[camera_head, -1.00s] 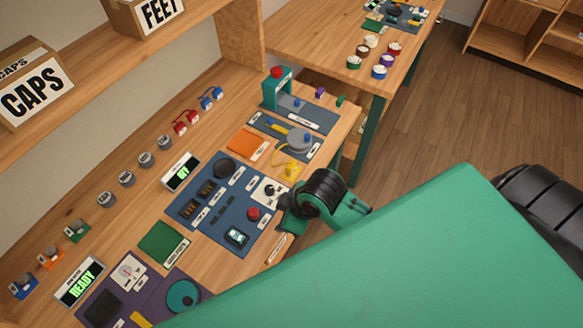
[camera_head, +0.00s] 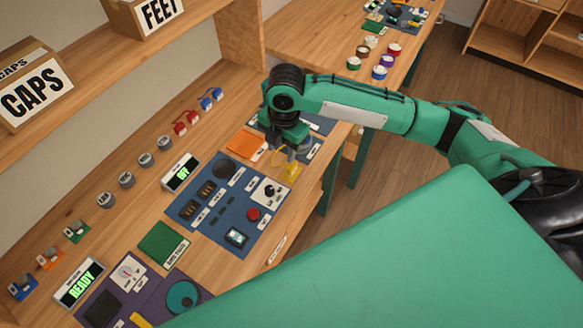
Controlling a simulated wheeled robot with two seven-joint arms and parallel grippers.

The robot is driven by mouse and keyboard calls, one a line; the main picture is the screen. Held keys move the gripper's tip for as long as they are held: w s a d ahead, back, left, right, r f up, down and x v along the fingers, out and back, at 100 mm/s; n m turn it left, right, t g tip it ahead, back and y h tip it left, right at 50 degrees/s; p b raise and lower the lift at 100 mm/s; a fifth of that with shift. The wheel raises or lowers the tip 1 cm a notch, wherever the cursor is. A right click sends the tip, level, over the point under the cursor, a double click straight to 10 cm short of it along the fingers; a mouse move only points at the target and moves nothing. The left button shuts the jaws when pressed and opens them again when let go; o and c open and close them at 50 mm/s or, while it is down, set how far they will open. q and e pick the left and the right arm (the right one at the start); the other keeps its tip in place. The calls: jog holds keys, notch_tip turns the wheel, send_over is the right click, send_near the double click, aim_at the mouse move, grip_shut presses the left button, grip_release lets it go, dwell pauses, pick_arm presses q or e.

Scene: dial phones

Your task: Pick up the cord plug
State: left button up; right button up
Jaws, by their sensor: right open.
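The yellow cord plug (camera_head: 291,172) lies near the front edge of the wooden bench, just beyond the blue mat with the dial and red button. My right gripper (camera_head: 288,154) points down right above and behind it, with its jaws open. From this angle the fingertips look very close to the plug, and I cannot tell whether they touch it. My right wrist and forearm hide most of the cord, the round grey device and the teal press behind. My left gripper is not in view.
An orange mat (camera_head: 243,142) lies left of my right gripper. A blue mat (camera_head: 215,226) with a black disc, dial and red button (camera_head: 253,214) is nearer. Small round containers and clips line the back of the bench. A second bench (camera_head: 315,42) stands beyond.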

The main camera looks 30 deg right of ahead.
jog(key=w+d+r, duration=0.1)
jog(key=d+r, duration=0.1)
jog(key=d, duration=0.1)
jog(key=p, duration=0.1)
send_over(291, 165)
jog(key=shift+n+h, duration=0.3)
jog(key=shift+n, duration=0.1)
notch_tip(291, 165, down, 8)
jog(key=shift+f, duration=0.1)
jog(key=shift+f+p, duration=0.45)
jog(key=shift+f, duration=0.05)
notch_tip(291, 165, down, 4)
jog(key=shift+d+r+p, duration=0.1)
jog(key=shift+r+p, duration=0.1)
jog(key=shift+p, duration=0.35)
jog(key=shift+f, duration=0.4)
jog(key=shift+c, duration=0.4)
grip_shut()
